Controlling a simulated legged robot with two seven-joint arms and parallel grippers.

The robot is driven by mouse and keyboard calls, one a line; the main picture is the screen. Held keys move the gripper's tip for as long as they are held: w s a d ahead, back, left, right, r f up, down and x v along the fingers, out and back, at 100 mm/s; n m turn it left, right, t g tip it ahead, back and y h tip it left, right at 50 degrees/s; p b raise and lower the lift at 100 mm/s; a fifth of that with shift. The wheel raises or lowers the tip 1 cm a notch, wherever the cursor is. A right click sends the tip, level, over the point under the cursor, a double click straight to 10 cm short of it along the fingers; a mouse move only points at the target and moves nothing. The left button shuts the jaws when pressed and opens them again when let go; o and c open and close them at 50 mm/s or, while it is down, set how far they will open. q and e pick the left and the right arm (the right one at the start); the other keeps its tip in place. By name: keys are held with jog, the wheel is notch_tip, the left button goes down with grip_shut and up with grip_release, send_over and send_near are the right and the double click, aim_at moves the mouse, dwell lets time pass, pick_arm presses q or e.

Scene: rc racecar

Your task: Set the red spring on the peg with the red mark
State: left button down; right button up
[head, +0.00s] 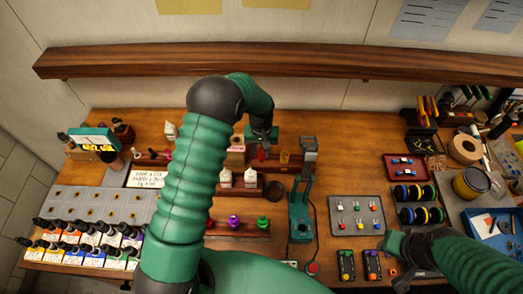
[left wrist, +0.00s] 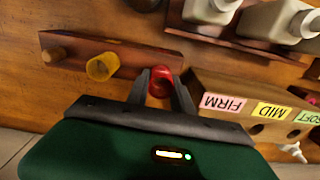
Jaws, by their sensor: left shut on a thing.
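The red spring (left wrist: 160,82) is between the fingertips of my left gripper (left wrist: 160,84) in the left wrist view. My left gripper is shut on it. In the head view the red spring (head: 262,152) shows small below my left gripper (head: 261,139). It is at the right end of a dark wood rack (left wrist: 75,58) in the wrist view; I cannot tell if it still touches the rack. A yellow spring (left wrist: 102,67) stands on that rack beside a bare peg (left wrist: 53,53). I cannot make out a red-marked peg. My right gripper (head: 397,256) is at lower right, its jaws unclear.
A wooden block labelled FIRM, MID and SOFT (left wrist: 255,118) stands close right of the spring in the wrist view. White bottles (left wrist: 208,10) stand behind. A green press-like device (head: 301,215) and a grey tray (head: 357,230) are to the right in the head view.

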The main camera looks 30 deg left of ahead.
pick_arm(q)
jog(key=shift+f+b, duration=0.4)
jog(key=shift+f, duration=0.3)
jog(key=shift+f, duration=0.15)
jog(key=c, duration=1)
grip_release()
jog(key=shift+c, duration=0.2)
notch_tip(320, 180, up, 17)
jog(key=b, duration=0.3)
jog(key=shift+f, duration=0.15)
